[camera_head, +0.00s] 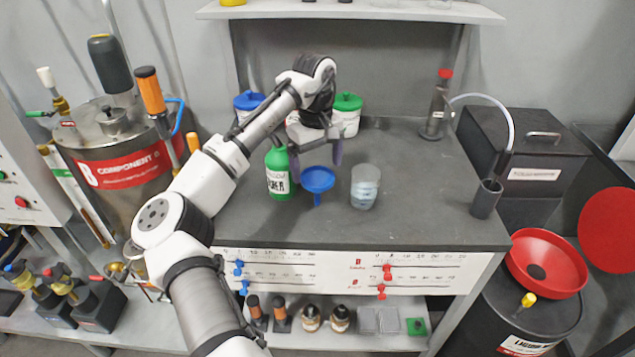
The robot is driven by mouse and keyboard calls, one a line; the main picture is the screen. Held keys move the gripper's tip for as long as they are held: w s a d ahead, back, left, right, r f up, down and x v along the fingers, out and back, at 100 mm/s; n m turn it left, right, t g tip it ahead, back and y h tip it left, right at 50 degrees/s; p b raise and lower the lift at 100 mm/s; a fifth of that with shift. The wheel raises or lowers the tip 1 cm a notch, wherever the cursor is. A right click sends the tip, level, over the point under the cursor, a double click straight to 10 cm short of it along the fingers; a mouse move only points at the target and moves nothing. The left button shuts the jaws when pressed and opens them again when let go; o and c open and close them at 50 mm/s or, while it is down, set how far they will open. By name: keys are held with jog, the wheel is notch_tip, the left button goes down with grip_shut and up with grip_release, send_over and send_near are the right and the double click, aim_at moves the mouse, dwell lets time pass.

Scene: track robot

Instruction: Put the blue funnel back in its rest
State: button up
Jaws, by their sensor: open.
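The blue funnel (318,180) is upright on the grey worktop, wide mouth up and its short spout pointing down. It is between a green bottle (277,178) and a clear beaker (364,188). My gripper (316,160) points down just above and behind the funnel in the picture, its two dark fingers spread apart. Nothing shows between the fingers. I cannot tell from this view whether they are level with the funnel's rim. The funnel's rest is not clearly identifiable; whatever supports the spout is hard to make out.
Blue-lidded (248,101) and green-lidded (347,112) tubs stand behind my arm. A red-capped bottle (437,106) and a dark cup with a hose (486,198) are to the right. A red funnel (546,263) sits on a black drum. The worktop (415,190) right of the beaker is clear.

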notch_tip(320, 180, up, 6)
jog(key=shift+w+r, duration=0.15)
jog(key=shift+a, duration=0.1)
